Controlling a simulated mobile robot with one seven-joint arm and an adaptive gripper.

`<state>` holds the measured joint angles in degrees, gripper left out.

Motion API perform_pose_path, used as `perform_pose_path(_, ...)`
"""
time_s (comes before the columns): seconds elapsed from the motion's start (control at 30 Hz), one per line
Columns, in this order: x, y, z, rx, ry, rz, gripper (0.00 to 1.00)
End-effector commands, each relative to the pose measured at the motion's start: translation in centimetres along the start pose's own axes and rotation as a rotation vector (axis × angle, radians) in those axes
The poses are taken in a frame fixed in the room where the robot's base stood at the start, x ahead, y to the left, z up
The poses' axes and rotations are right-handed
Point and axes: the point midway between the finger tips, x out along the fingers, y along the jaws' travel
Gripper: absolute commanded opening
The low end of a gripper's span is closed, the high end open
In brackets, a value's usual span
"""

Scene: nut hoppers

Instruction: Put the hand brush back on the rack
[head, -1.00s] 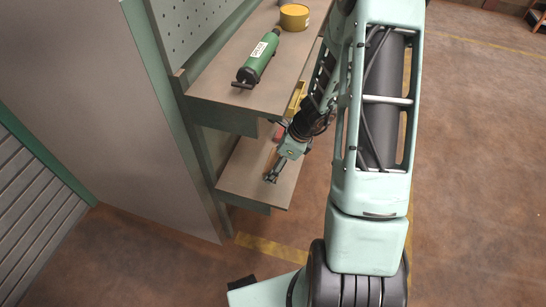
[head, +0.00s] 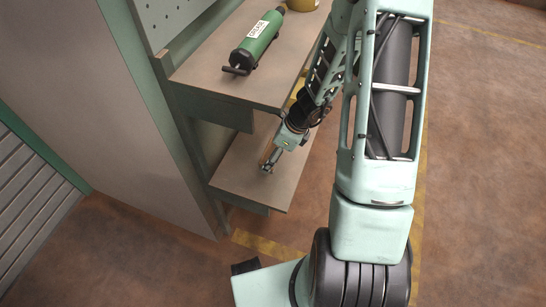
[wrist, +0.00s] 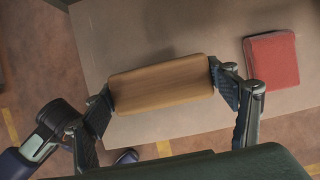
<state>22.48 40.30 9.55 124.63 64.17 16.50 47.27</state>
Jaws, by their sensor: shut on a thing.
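The hand brush (wrist: 162,83) shows in the wrist view as a plain wooden block, lying across between the two fingers of my gripper. Both fingers touch its ends, and my gripper is shut on it. Its bristles are not visible. In the head view my gripper (head: 267,167) is over the lower shelf (head: 237,178) of the green-framed rack (head: 205,150), below the upper shelf (head: 190,73). The brush cannot be made out there. Whether it touches the lower shelf is unclear.
A red block-like thing (wrist: 271,60) lies on the lower shelf, right of the brush in the wrist view. A green grease cylinder (head: 258,40) and a partly cut-off yellow tin (head: 301,4) are on the upper shelf. Open floor (head: 480,180) lies to the right.

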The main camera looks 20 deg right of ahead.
Motion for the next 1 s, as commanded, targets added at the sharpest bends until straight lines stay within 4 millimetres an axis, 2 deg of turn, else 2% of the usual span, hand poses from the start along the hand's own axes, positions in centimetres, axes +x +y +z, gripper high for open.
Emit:
perform_pose_path(0.2,2.9,0.3,-0.6,0.002,0.000,0.000,0.40)
perform_pose_path(0.3,3.7,0.5,-0.7,0.003,-0.001,-0.001,0.40)
perform_pose_path(0.73,4.0,0.5,-0.8,0.004,0.000,-0.001,0.40)
perform_pose_path(0.77,3.9,0.5,-0.8,0.004,0.000,-0.001,0.81)
perform_pose_path(0.9,3.9,0.5,-0.7,0.004,0.000,-0.001,0.97)
perform_pose_path(1.0,3.9,0.5,-0.7,0.004,0.000,-0.001,0.97)
